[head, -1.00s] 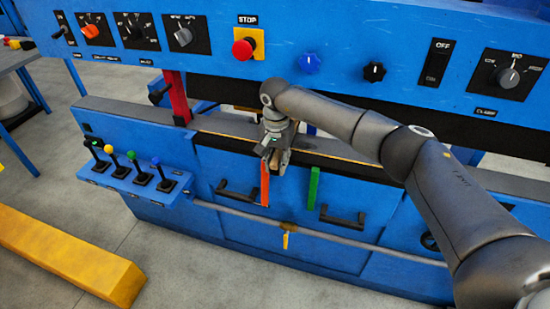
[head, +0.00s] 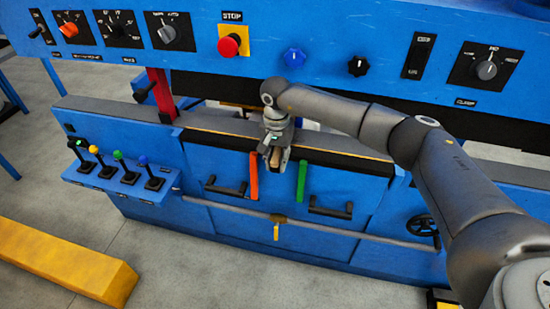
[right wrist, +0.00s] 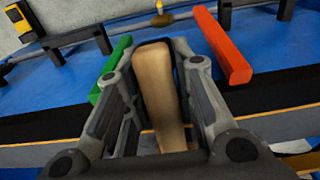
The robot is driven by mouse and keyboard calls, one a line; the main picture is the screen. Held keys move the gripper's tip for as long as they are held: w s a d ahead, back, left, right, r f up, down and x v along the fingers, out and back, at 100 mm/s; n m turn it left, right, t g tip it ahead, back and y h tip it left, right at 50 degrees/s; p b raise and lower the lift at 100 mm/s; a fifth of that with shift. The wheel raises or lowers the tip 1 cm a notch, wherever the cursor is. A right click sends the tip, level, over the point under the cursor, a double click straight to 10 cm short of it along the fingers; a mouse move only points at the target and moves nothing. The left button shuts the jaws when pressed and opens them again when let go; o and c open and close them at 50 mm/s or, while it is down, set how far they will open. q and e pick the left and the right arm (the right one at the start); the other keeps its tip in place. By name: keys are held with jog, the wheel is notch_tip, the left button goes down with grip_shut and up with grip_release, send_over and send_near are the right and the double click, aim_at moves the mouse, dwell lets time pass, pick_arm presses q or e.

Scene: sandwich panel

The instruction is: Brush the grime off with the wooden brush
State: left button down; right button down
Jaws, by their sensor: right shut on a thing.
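My right gripper (head: 275,157) hangs at the front edge of the blue machine, between an orange bar and a green bar. In the right wrist view the gripper (right wrist: 157,95) is shut on a pale brown wooden piece, seemingly the wooden brush (right wrist: 156,85), held lengthwise between the fingers. The bristles do not show, and I cannot tell whether the brush touches the machine. No grime can be made out clearly. My left gripper is not in view.
The orange bar (head: 254,175) and green bar (head: 302,180) flank the gripper. Black handles (head: 331,210), a grey pipe (head: 350,233) and a lever box (head: 118,180) jut out. The overhanging control panel (head: 330,40) has a red stop button (head: 229,45). A yellow barrier (head: 70,262) lies on the floor.

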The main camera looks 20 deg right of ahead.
jog(key=shift+s+d+f, duration=0.1)
jog(key=shift+s+d, duration=0.05)
jog(key=shift+d, duration=0.05)
jog(key=shift+s+d+p, duration=0.35)
jog(key=shift+s+d, duration=0.15)
jog(key=shift+d, duration=0.3)
jog(key=shift+s+d+p, duration=0.35)
jog(key=shift+s+d, duration=0.15)
jog(key=shift+d, duration=0.3)
jog(key=shift+r, duration=0.2)
